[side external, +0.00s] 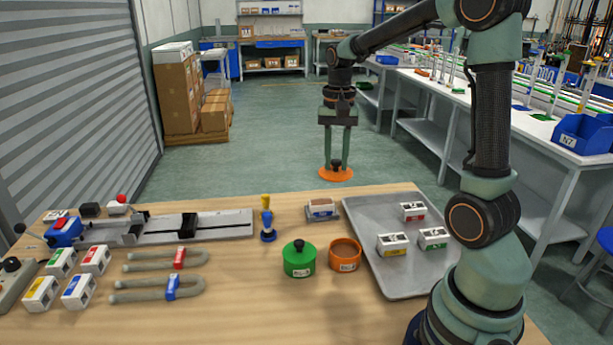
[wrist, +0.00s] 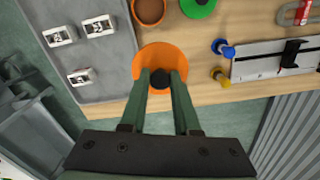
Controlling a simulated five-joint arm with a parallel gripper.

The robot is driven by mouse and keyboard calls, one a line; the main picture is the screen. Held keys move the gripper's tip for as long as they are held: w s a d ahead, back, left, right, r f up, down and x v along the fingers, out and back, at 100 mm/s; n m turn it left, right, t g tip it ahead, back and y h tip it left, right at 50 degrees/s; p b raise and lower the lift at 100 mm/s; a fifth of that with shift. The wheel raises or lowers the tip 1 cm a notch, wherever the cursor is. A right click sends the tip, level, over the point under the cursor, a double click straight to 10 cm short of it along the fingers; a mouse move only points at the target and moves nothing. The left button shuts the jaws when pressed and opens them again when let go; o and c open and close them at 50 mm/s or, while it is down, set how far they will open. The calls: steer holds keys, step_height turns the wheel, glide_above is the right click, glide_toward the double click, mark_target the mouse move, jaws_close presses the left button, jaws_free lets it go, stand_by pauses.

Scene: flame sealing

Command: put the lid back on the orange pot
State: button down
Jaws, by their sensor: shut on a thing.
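My gripper (side external: 337,160) is shut on the black knob of the orange lid (side external: 336,175) and holds it in the air above the far edge of the table. In the wrist view the orange lid (wrist: 146,62) hangs level between the fingers (wrist: 160,80). The orange pot (side external: 344,256) stands open on the table, nearer the side camera than the lid. In the wrist view the pot (wrist: 149,12) shows its brown inside at the top edge, beyond the lid.
A green pot with its lid on (side external: 299,259) stands close to the left of the orange pot. A grey tray (side external: 390,276) with several small boxes lies to the right. A blue and yellow upright piece (side external: 267,220) and a long metal rail fixture (side external: 220,227) are to the left.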

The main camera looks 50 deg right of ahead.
steer(key=shift+s+a+f, duration=0.85)
steer(key=shift+s+f, duration=0.2)
steer(key=shift+f, duration=1.3)
steer(key=shift+s+a+f, duration=0.8)
steer(key=shift+s+f, duration=0.3)
steer(key=shift+f, duration=1.2)
steer(key=shift+s+a+f, duration=0.85)
steer(key=shift+s+f, duration=0.2)
steer(key=shift+f, duration=1.3)
steer(key=shift+f, duration=0.2)
steer(key=c, duration=0.6)
jaws_free()
steer(key=shift+o, duration=0.5)
steer(key=o, duration=0.4)
